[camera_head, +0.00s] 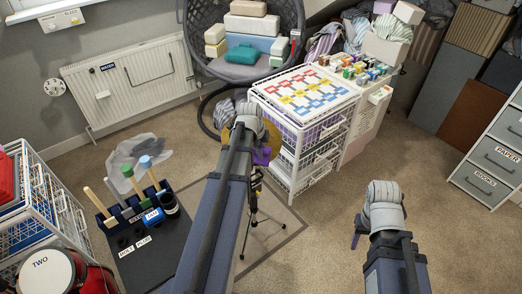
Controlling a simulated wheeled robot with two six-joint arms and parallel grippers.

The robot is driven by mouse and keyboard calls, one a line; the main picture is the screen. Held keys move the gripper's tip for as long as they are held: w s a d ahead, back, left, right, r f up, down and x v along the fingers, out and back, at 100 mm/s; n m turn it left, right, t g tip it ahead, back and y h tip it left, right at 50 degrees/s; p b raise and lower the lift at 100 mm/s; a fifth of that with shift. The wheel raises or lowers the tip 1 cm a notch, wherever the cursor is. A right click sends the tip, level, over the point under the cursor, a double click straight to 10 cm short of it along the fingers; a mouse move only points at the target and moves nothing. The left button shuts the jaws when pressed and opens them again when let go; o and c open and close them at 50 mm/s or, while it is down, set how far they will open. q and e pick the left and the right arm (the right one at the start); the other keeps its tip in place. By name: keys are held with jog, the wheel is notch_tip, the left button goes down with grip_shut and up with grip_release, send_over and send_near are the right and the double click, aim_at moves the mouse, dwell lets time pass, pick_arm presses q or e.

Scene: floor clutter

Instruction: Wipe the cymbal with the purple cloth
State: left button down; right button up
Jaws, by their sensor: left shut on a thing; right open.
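The purple cloth (262,156) shows as a small patch beside the end of my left arm. My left gripper (254,146) is shut on it; its fingertips are mostly hidden by the arm's wrist. The golden-brown cymbal (273,140) shows on the right side of my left wrist, with the cloth at its lower edge. Most of the cymbal is hidden behind my arm, and I cannot tell whether the cloth touches it. A dark tripod stand (252,205) is below. My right gripper (356,236) is open and empty above the carpet, away from the cymbal.
A white wire-basket unit (305,135) stands close to the right of the cymbal. A dark hanging chair (245,70) is behind. A black tool rack (150,240) and a crumpled grey sheet (138,160) are at left. Carpet is clear at right, before the drawer cabinet (490,160).

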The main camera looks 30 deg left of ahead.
pick_arm(q)
jog(key=shift+w+a+f+b, duration=0.1)
jog(key=shift+a+f+b, duration=0.1)
jog(key=shift+f+b, duration=0.35)
jog(key=shift+w, duration=0.1)
jog(key=shift+w+d+r, duration=0.1)
jog(key=shift+w+d, duration=0.2)
jog(key=shift+w, duration=0.45)
jog(key=shift+w+d+r, duration=0.1)
jog(key=shift+w+d, duration=0.2)
jog(key=shift+w, duration=0.4)
jog(key=shift+w+d, duration=0.15)
jog(key=shift+w, duration=0.2)
jog(key=shift+w+d+f, duration=0.1)
jog(key=shift+w+d, duration=0.25)
jog(key=shift+w, duration=0.5)
jog(key=shift+w+d+f, duration=0.1)
jog(key=shift+w+d, duration=0.2)
jog(key=shift+w, duration=0.5)
jog(key=shift+s+a, duration=0.25)
jog(key=shift+s, duration=0.35)
jog(key=shift+s+a, duration=0.3)
jog(key=shift+s, duration=0.3)
jog(key=shift+s+a, duration=0.25)
jog(key=shift+s, duration=0.35)
